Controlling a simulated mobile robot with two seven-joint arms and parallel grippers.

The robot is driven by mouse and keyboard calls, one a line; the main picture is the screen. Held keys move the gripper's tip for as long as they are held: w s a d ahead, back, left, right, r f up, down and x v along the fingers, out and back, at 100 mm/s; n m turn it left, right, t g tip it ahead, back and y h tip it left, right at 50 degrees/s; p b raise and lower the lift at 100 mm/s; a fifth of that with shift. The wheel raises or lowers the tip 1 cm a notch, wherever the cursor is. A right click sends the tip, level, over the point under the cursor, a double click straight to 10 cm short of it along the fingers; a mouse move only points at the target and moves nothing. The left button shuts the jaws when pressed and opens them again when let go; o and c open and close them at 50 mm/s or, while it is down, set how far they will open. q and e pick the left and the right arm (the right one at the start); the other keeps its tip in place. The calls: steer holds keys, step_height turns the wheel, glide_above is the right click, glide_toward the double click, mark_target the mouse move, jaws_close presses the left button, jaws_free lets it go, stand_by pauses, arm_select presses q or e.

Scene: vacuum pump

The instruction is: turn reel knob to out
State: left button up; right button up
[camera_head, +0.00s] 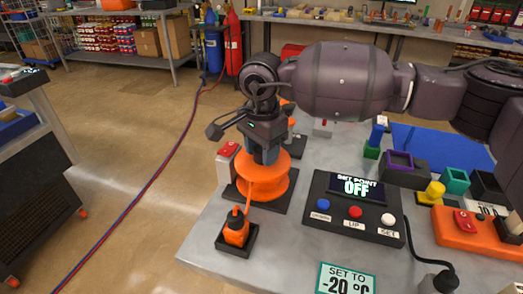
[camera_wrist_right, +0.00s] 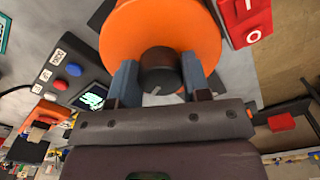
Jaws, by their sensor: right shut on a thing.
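The orange reel (camera_head: 265,180) stands on a dark base at the left part of the grey table. In the right wrist view the orange reel (camera_wrist_right: 165,35) shows from above with a dark round knob (camera_wrist_right: 158,62) at its middle. My right gripper (camera_head: 268,154) points down onto the reel from above. Its two blue-grey fingers (camera_wrist_right: 158,78) sit on either side of the knob and are shut on it. A small pale mark shows on the knob. In the head view the gripper hides the knob. No "out" marking can be read. My left gripper is not in view.
A red-topped switch box (camera_head: 227,158) stands close left of the reel. An orange bottle (camera_head: 236,226) sits in a dark holder in front, with an orange line to the reel. A control panel (camera_head: 352,212) reading "SET POINT OFF" stands to the right. My right arm spans above the table.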

steer(key=shift+f+n+b, duration=0.15)
steer(key=shift+n+b, duration=0.2)
steer(key=shift+n, duration=0.65)
steer(key=n+b, duration=0.1)
steer(key=n, duration=0.1)
steer(key=shift+n, duration=0.3)
steer(key=n+b, duration=0.1)
steer(key=n, duration=0.1)
steer(key=shift+d+n, duration=0.1)
steer(key=shift+n, duration=0.3)
steer(key=shift+n+b, duration=0.65)
steer(key=shift+n, duration=0.25)
steer(key=shift+n+b, duration=0.55)
steer(key=shift+n, duration=0.55)
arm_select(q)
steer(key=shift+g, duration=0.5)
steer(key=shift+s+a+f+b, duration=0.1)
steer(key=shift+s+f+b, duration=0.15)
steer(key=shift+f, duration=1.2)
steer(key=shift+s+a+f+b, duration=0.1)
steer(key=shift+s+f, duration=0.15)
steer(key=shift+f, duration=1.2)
arm_select(e)
steer(key=shift+n, duration=0.8)
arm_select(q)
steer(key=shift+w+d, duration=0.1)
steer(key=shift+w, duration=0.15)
arm_select(e)
steer(key=shift+r+n, duration=0.25)
steer(key=shift+n, duration=0.05)
